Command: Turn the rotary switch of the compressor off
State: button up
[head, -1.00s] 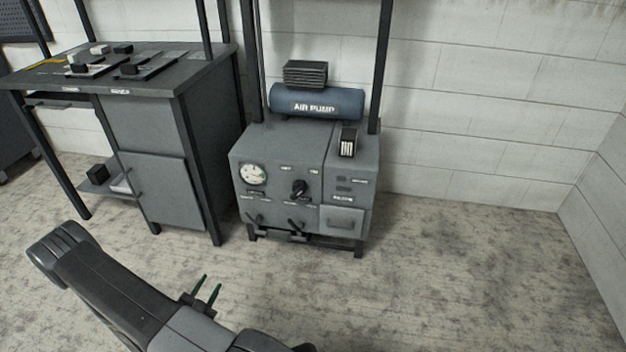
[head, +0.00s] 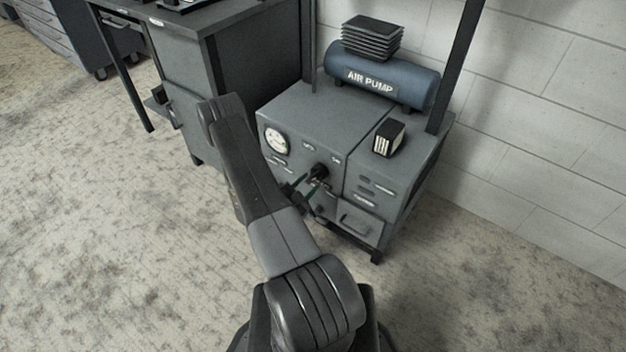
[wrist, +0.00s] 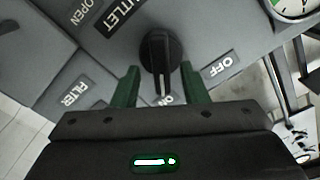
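The compressor (head: 305,120) is a grey cabinet with a blue tank marked AIR PUMP on top. Its black rotary switch (wrist: 160,62) shows in the wrist view, with its white mark toward the ON label (wrist: 166,99). The OFF label (wrist: 221,63) is to the right of it. The switch also shows in the head view (head: 319,171), partly behind the gripper. My gripper (wrist: 160,75) is open, with one green finger on each side of the switch's lower part. Gaps show between the fingers and the knob; contact cannot be told.
A pressure gauge (head: 276,140) is left of the switch on the front panel. A grey workbench (head: 230,35) stands left of the compressor, close by. A drawer (head: 360,217) is at the lower right of the cabinet. The floor on the left is clear.

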aim_at(311, 181)
jog(key=shift+x, duration=1.55)
grip_shut()
